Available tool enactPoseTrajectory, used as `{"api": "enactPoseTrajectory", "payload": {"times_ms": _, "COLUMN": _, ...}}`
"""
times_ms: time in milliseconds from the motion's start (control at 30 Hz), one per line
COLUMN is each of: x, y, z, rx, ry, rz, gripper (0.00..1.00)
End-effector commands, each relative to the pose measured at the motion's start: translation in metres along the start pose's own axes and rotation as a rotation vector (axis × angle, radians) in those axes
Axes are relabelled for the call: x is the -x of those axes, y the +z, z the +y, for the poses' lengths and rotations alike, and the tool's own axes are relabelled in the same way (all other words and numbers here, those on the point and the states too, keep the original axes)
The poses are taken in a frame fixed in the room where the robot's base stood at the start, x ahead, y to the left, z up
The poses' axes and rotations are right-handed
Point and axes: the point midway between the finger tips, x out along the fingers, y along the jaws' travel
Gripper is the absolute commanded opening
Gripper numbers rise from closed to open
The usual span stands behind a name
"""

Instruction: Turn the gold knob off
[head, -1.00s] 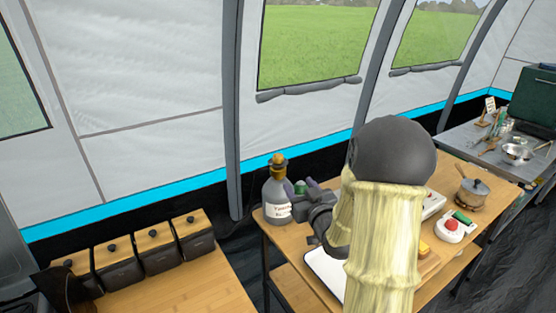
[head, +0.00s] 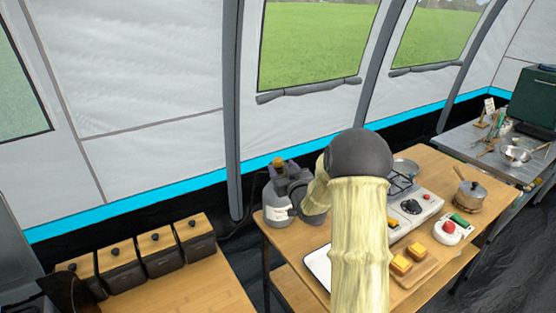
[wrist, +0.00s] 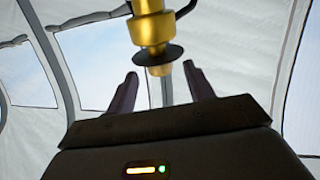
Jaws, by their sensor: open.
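The gold knob (wrist: 153,28) hangs at the top middle of the wrist view, with a dark disc around its lower part. In the head view it shows as a small gold top (head: 278,162) on the grey gas bottle (head: 277,208). My gripper (wrist: 160,85) is open, its two fingers apart on either side below the knob's lower end in the wrist view. Nothing is between the fingertips that I can see held. In the head view my gripper (head: 288,182) is in front of the bottle's upper part and hides its neck.
A camping stove (head: 415,208) stands on the wooden table, with a pot (head: 471,195) to its right. A cutting board (head: 418,274) with yellow food and a white tray (head: 318,262) are nearer. Several lidded dark boxes (head: 157,252) stand on the left counter.

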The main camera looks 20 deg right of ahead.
Motion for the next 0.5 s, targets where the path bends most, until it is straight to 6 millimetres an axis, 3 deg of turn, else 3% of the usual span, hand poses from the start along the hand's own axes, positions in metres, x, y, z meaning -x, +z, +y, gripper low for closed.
{"api": "enactPoseTrajectory", "payload": {"times_ms": 233, "x": -0.035, "y": -0.001, "z": 0.0, "rx": -0.001, "ry": 0.0, "rz": 0.0, "gripper": 0.53}}
{"api": "enactPoseTrajectory", "payload": {"times_ms": 500, "x": -0.046, "y": 0.0, "z": 0.0, "rx": -0.001, "ry": 0.0, "rz": 0.0, "gripper": 0.53}}
